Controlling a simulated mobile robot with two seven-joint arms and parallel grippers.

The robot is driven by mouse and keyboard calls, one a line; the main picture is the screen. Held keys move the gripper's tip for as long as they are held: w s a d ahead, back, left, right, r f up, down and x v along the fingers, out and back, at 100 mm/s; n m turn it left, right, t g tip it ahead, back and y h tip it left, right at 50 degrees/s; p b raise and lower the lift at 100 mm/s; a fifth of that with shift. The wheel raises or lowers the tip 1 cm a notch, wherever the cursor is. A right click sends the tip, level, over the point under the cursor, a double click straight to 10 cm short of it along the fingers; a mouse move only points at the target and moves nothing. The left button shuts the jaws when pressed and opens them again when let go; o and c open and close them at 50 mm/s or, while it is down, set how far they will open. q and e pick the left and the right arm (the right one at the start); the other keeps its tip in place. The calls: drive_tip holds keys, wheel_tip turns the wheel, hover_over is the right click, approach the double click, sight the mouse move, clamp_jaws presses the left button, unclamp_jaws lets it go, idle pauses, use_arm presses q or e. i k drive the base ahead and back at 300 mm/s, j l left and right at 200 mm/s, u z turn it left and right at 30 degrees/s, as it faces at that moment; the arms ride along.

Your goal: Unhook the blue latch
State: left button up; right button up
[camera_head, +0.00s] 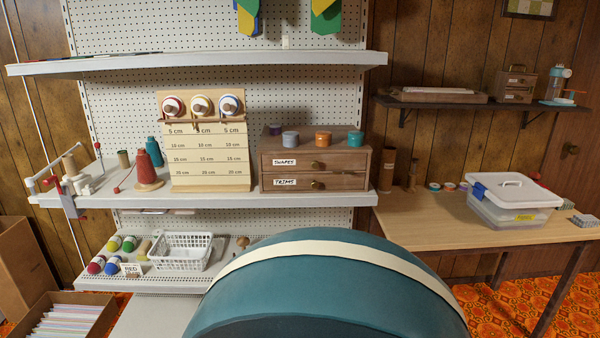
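The blue latch (479,190) is at the left end of the box, by the lid's rim. It is small here, and I cannot tell whether it is hooked. The far end of the box is hidden. Neither of my grippers is in view.
The wooden table (420,219) has free room left of the box. Small round tins stand behind it, and grey blocks (585,220) lie to its right. A brown shelf (425,103) hangs above. A pegboard rack with a drawer chest (314,160) stands left.

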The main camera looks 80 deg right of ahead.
sight(479, 189)
drive_tip(key=z, duration=3.45)
drive_tip(key=i+z, duration=0.1)
drive_tip(key=z, duration=0.15)
